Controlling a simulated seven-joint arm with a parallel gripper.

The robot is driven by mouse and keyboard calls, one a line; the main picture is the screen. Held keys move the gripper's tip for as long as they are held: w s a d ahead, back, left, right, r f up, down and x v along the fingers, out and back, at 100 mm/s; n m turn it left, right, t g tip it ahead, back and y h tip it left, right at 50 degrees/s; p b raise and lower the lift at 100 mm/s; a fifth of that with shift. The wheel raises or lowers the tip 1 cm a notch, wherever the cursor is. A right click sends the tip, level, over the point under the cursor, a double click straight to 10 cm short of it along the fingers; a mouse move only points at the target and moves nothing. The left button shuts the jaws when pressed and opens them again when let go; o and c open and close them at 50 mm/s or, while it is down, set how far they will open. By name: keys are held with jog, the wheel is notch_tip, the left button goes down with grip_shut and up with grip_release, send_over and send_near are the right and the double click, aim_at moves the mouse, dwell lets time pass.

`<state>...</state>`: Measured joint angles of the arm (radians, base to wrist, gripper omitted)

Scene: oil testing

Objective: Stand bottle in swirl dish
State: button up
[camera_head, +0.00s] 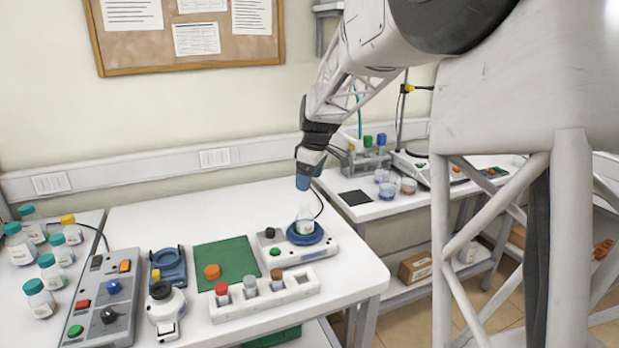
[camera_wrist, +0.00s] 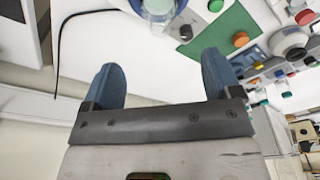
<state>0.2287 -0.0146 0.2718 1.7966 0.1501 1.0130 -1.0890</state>
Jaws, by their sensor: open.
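A small clear bottle (camera_head: 305,221) with a pale label stands upright in the blue swirl dish (camera_head: 316,239), on top of a white device. My gripper (camera_head: 303,186) is above the bottle, apart from it, with blue fingertips pointing down. In the wrist view, my gripper (camera_wrist: 160,62) has its two blue fingers spread with nothing between them. The bottle (camera_wrist: 158,8) shows at the top edge of that view, cut off, beyond the fingertips. Its top is hard to make out in the head view.
A white rack (camera_head: 262,298) with several capped vials sits in front of the device. A green mat (camera_head: 225,262) with an orange cap lies to its left. A control box (camera_head: 104,300) and several teal-capped bottles stand further left. A side bench (camera_head: 380,209) holds beakers.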

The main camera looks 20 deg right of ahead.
jog(key=shift+s, duration=0.1)
jog(key=s+a+r+m, duration=0.2)
jog(key=s+a, duration=0.3)
jog(key=s, duration=0.5)
jog(key=s+a+r+m, duration=0.2)
jog(key=s+a+m, duration=0.15)
jog(key=s, duration=0.75)
jog(key=s+a+f+m, duration=0.2)
jog(key=s, duration=0.8)
jog(key=s+a+f+m+t+h, duration=0.1)
jog(key=s+a+f, duration=0.2)
jog(key=s, duration=0.6)
jog(key=shift+s+f+m, duration=0.25)
jog(key=shift+s+m, duration=0.1)
jog(key=shift+a, duration=0.1)
